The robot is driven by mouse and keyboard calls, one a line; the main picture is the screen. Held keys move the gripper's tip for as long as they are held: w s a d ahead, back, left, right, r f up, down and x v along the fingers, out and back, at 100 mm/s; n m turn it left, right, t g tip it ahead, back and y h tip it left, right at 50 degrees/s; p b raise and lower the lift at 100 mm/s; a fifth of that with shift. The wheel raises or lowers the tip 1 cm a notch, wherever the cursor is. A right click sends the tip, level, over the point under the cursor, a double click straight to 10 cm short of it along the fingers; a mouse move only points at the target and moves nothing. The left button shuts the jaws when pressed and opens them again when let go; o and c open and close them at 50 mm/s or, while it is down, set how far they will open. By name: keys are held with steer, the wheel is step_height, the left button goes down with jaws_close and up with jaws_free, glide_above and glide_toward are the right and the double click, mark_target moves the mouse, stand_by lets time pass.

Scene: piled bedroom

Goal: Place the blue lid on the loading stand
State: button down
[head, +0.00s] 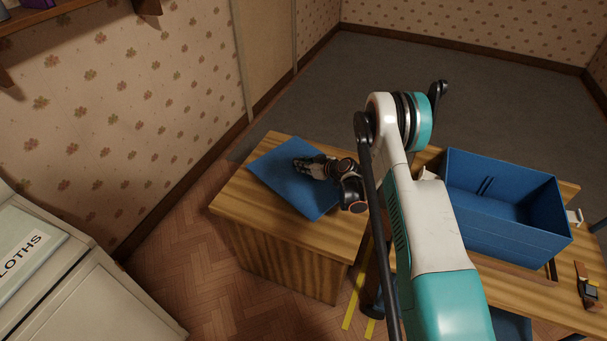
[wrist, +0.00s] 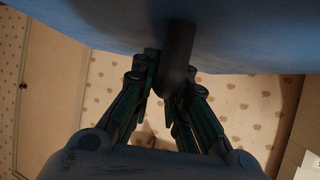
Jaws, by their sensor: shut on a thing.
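The blue lid (head: 275,180) is a flat panel over the top of the wooden stand (head: 240,205), which I take to be the loading stand. My gripper (head: 303,165) is over the lid in the head view. In the wrist view my gripper (wrist: 172,95) is shut on a dark round handle (wrist: 178,50) that joins the blue lid (wrist: 100,22). The lid is turned at an angle to the stand's edges. I cannot tell whether the lid touches the stand top or hangs just above it.
An open blue crate (head: 505,235) stands on a wooden table (head: 505,300) to the right. A brown and black object (head: 587,290) lies near its right end. A white cabinet (head: 80,290) is at lower left. Yellow floor strips (head: 354,300) run beside the stand. Patterned wall lies behind.

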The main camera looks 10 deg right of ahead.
step_height(320, 180, down, 4)
steer(key=shift+r+b, duration=0.1)
steer(key=shift+b, duration=0.55)
steer(key=c, duration=1.6)
jaws_free()
